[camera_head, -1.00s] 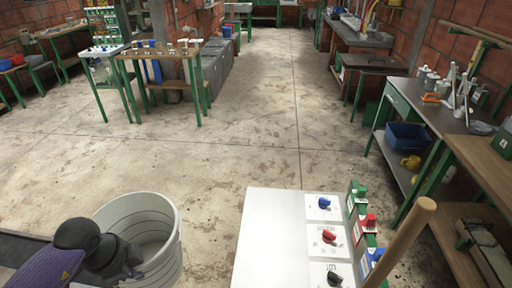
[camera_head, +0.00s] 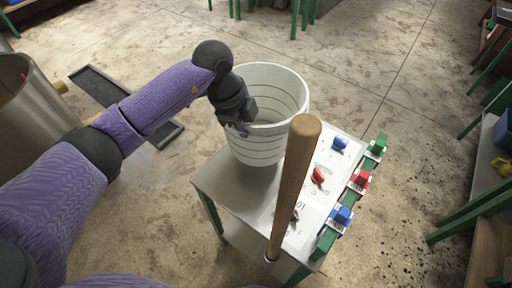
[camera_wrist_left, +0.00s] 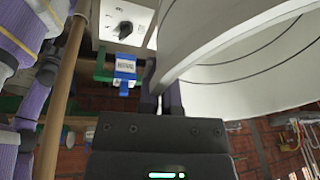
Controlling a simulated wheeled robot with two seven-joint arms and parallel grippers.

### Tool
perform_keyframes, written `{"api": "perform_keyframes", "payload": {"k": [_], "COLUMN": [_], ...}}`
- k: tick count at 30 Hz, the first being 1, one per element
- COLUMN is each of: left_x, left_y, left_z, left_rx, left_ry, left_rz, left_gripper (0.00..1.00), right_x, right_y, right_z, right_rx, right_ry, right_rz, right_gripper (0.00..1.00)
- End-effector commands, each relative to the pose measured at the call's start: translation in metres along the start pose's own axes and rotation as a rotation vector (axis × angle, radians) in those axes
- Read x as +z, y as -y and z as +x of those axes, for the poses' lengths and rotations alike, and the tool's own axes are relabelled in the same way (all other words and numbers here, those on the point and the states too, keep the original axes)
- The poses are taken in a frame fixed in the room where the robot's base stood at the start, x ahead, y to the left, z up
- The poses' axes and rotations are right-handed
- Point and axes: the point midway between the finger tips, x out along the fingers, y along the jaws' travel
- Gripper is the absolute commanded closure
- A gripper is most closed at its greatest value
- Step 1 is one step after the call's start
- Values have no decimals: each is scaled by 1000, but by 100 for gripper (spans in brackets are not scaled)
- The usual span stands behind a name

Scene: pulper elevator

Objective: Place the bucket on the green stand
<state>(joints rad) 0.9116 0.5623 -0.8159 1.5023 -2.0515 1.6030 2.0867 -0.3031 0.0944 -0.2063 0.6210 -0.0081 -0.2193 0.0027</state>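The white ribbed bucket (camera_head: 262,148) is upright at the far end of the green-legged stand (camera_head: 225,186), over its bare grey top. I cannot tell whether its base rests on the top or hangs just above it. My left gripper (camera_head: 240,126) is at the bucket's left rim. In the left wrist view, the fingers of my left gripper (camera_wrist_left: 161,103) are closed on either side of the bucket wall (camera_wrist_left: 205,42). My right gripper is out of view.
The stand's near part carries a white panel with blue and red knobs (camera_head: 318,176). Colored switch boxes (camera_head: 359,181) line its right edge. A wooden pole (camera_head: 294,185) rises in front. A metal drum (camera_head: 30,110) and dark floor tray (camera_head: 95,86) are left.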

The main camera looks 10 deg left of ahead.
Motion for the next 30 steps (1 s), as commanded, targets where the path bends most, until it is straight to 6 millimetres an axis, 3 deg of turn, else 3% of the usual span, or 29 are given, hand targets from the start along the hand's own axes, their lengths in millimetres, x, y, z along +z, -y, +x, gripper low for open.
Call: {"api": "perform_keyframes", "payload": {"k": [1,9,19,24,30], "left_x": [3,15,15,15,15], "left_y": [-2,-8,-8,-8,-8], "left_z": [15,68,70,70,70], "left_rx": [4,3,-1,0,0], "left_ry": [-2,-1,-1,-1,0], "left_rz": [-1,-1,1,1,1], "left_gripper": [100,100,100,62,61], "right_x": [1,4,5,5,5], "right_y": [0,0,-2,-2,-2], "right_z": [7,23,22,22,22], "right_rx": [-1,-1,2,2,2], "right_ry": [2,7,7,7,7], "right_rz": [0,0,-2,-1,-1], "right_gripper": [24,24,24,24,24]}}
